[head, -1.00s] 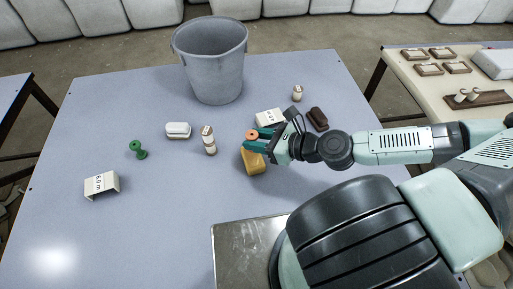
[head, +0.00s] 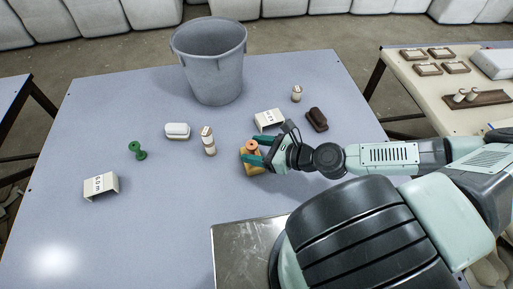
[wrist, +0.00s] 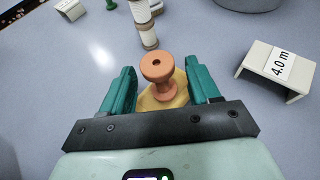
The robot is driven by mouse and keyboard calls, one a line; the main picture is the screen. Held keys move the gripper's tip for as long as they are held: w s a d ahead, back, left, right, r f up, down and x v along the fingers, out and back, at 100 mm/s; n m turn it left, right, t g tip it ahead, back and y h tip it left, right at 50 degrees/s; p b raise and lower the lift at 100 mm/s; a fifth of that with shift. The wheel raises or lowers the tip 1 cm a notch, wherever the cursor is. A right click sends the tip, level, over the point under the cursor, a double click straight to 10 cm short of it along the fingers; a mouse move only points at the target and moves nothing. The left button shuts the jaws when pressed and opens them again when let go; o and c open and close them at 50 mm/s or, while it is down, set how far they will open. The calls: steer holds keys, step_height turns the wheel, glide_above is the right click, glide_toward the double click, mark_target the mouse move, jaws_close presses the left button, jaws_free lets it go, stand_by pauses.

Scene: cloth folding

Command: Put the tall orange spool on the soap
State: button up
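The orange spool (head: 251,146) stands upright on the yellow block (head: 254,168), which looks like the soap. In the wrist view the spool (wrist: 157,70) shows its round top with a small hole, and the yellow block (wrist: 165,98) shows beneath it. My gripper (head: 249,152) is low around the spool, with one finger on each side. In the wrist view my gripper (wrist: 160,76) is open, with a gap between each green finger and the spool. Part of the block is hidden by the fingers and spool.
A white-and-brown spool stack (head: 209,142) stands left of the block. A white bracket (head: 268,120) and a dark brown block (head: 317,120) lie behind. A green spool (head: 138,150), white dish-like item (head: 177,131) and grey bucket (head: 212,65) stand farther off.

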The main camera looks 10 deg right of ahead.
steer(key=shift+r, duration=0.2)
steer(key=v, duration=1.2)
